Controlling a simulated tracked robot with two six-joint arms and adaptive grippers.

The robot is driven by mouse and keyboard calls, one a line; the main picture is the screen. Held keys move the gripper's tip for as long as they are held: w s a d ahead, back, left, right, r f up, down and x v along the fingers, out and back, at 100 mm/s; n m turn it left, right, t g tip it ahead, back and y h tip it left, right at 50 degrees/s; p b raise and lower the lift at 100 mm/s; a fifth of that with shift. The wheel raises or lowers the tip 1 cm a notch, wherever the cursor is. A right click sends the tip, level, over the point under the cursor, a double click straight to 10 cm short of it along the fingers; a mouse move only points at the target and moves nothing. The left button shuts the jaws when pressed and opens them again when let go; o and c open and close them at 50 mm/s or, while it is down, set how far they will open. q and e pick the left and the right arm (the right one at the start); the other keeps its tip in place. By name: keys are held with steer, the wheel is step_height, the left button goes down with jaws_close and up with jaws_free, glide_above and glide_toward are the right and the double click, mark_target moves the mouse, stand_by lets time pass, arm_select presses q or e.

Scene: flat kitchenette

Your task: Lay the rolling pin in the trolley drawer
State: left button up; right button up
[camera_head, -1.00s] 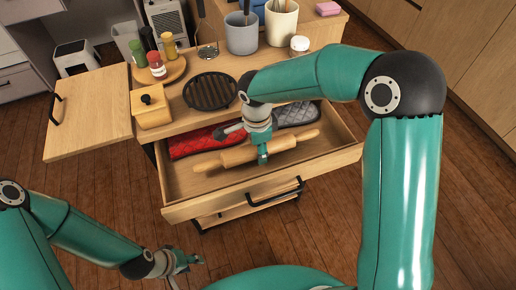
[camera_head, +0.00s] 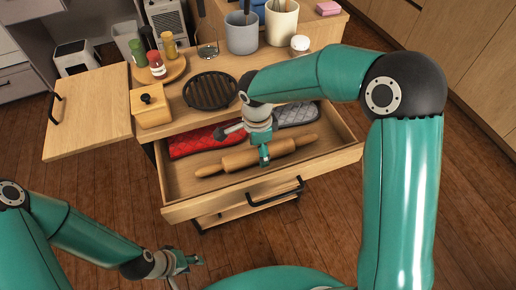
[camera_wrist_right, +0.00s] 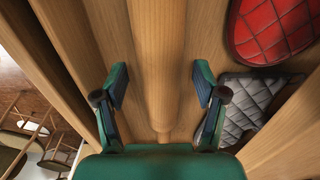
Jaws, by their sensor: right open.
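The wooden rolling pin (camera_head: 240,159) lies lengthwise in the open trolley drawer (camera_head: 180,211), in front of the cloth items. My right gripper (camera_head: 264,160) is over the middle of the pin. In the right wrist view the pin (camera_wrist_right: 158,60) runs between the fingers of my right gripper (camera_wrist_right: 160,88), which is open with a gap on each side. The drawer floor under the pin is partly hidden. My left gripper (camera_head: 190,261) is low at the left, outside the drawer and away from the pin; its finger gap is too small to make out.
A red quilted mitt (camera_head: 190,142) and a grey quilted one (camera_head: 298,113) lie at the drawer's back. On the trolley top are a black grill plate (camera_head: 210,90), a wooden box (camera_head: 151,106), jars and utensil pots. A side leaf (camera_head: 90,112) extends left.

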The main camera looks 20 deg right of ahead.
mark_target(257, 151)
steer(key=shift+r+p, duration=0.45)
steer(key=shift+r, duration=0.15)
step_height(257, 151, up, 12)
steer(key=shift+a+f, duration=0.15)
steer(key=shift+a, duration=0.1)
